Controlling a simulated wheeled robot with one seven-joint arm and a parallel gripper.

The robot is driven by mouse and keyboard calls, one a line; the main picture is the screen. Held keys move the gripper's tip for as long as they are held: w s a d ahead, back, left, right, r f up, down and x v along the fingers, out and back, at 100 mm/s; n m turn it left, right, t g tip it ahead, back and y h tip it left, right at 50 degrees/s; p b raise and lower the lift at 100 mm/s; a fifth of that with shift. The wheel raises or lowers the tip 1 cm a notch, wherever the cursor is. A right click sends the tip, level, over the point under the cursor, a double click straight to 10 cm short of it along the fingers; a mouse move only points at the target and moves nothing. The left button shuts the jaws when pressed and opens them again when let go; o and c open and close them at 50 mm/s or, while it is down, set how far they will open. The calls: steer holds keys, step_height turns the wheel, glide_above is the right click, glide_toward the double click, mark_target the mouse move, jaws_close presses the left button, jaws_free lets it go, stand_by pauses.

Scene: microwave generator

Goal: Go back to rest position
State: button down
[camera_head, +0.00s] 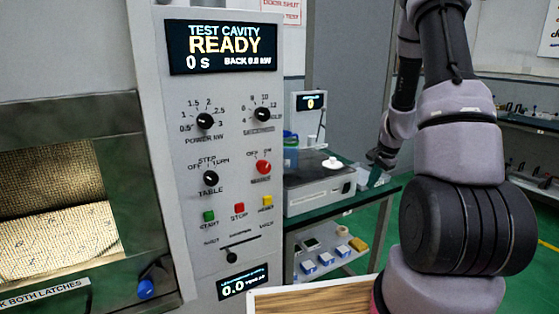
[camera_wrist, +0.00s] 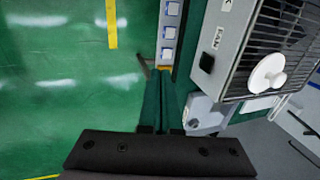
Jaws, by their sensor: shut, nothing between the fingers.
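My arm rises on the right of the head view and bends down to my gripper (camera_head: 380,160), which hangs by the green-topped side table (camera_head: 386,192). In the wrist view my gripper (camera_wrist: 162,130) shows as a dark bar along the bottom edge. Its fingers are shut with nothing between them. The microwave generator's control panel (camera_head: 225,140) stands left of my arm. Its display (camera_head: 222,47) reads "TEST CAVITY READY", 0 s. The cavity window (camera_head: 55,205) is lit at the far left, with a blue latch knob (camera_head: 146,288) below.
On the side table stands a grey box (camera_head: 315,190) with a white round piece (camera_head: 332,163) on top. It also shows in the wrist view with a dark grille (camera_wrist: 285,45). Small blue-and-white items (camera_head: 325,258) lie on the lower shelf. Green floor (camera_wrist: 65,110) is open beside the table.

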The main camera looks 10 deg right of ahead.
steer(key=s+a+r+n+t, duration=0.1)
steer(key=s+a+r+n, duration=0.1)
steer(key=a+r, duration=0.35)
steer(key=s+a+r+n+y, duration=0.1)
steer(key=s+a+r, duration=0.1)
steer(key=r, duration=0.7)
steer(key=s+a+r+n+t, duration=0.1)
steer(key=a+r+n, duration=0.1)
steer(key=a+r, duration=0.35)
steer(key=s+a+r+n+t, duration=0.1)
steer(key=s+a+r+n, duration=0.1)
steer(key=s+r, duration=0.4)
steer(key=s+a+r+n+t, duration=0.1)
steer(key=s+a+r+n, duration=0.1)
steer(key=s+r, duration=0.5)
steer(key=s+a, duration=0.1)
steer(key=s, duration=0.5)
steer(key=shift+s+a+n, duration=0.15)
steer(key=shift+a+n, duration=0.15)
steer(key=shift+a, duration=0.1)
